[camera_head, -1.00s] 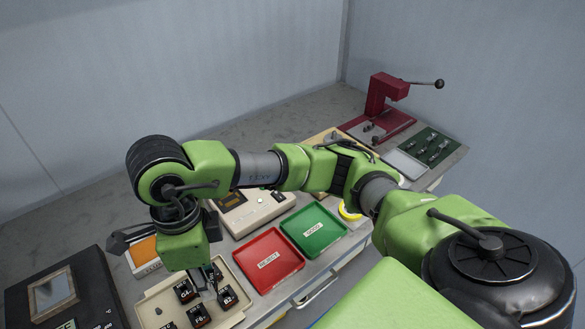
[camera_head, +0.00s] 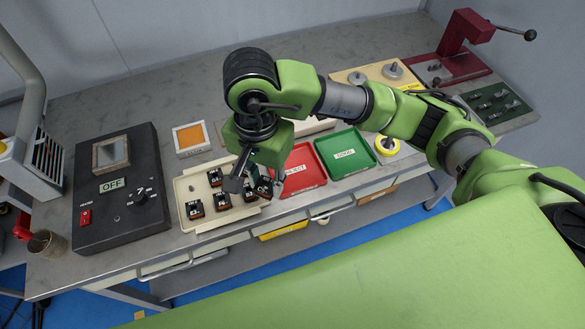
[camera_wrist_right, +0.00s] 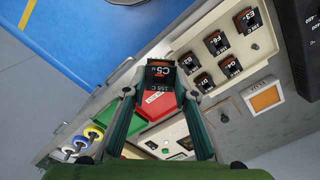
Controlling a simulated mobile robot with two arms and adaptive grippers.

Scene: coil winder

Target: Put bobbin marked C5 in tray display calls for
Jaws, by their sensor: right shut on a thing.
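The bobbin marked C5 (camera_wrist_right: 158,76) is black with an orange part and a white label. My right gripper (camera_wrist_right: 158,98) is shut on it in the wrist view, with one finger on each side. In the head view my right gripper (camera_head: 262,185) hangs by the right edge of the beige bobbin tray, left of the red REJECT tray (camera_head: 315,179). The green GOOD tray (camera_head: 350,168) lies right of the red one. The beige device with the display (camera_wrist_right: 152,136) is partly hidden by the gripper in the wrist view, and its reading is not legible. My left gripper is not in view.
Several other bobbins stand in the beige bobbin tray (camera_head: 187,217). A black box marked OFF (camera_head: 117,190) stands left. A yellow roll (camera_head: 386,147) lies right of the green tray. A red press (camera_head: 465,40) stands at the far right.

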